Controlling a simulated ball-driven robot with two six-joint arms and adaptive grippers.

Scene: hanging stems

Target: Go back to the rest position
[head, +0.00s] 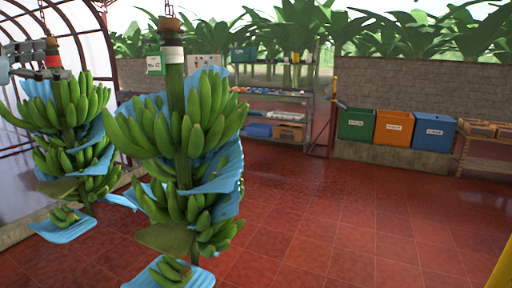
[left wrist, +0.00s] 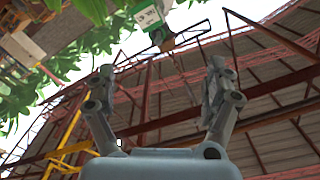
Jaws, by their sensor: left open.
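My left gripper (head: 60,60) comes in at the upper left edge of the head view, its grey fingers by the red band of the left hanging stem. In the left wrist view the two fingers (left wrist: 162,72) stand wide apart with nothing held between them. The left banana bunch (head: 73,105) hangs below, with blue sheets between its hands. A nearer banana bunch (head: 205,125) hangs from a thick stem (head: 174,90) with a white label. My right gripper is not in view.
Green (head: 356,125), orange (head: 394,128) and blue (head: 433,131) bins stand along the back wall. A metal shelf (head: 275,98) holds trays and boxes. The red tiled floor (head: 340,220) is clear in the middle and right. Roof beams (left wrist: 270,85) show behind the left fingers.

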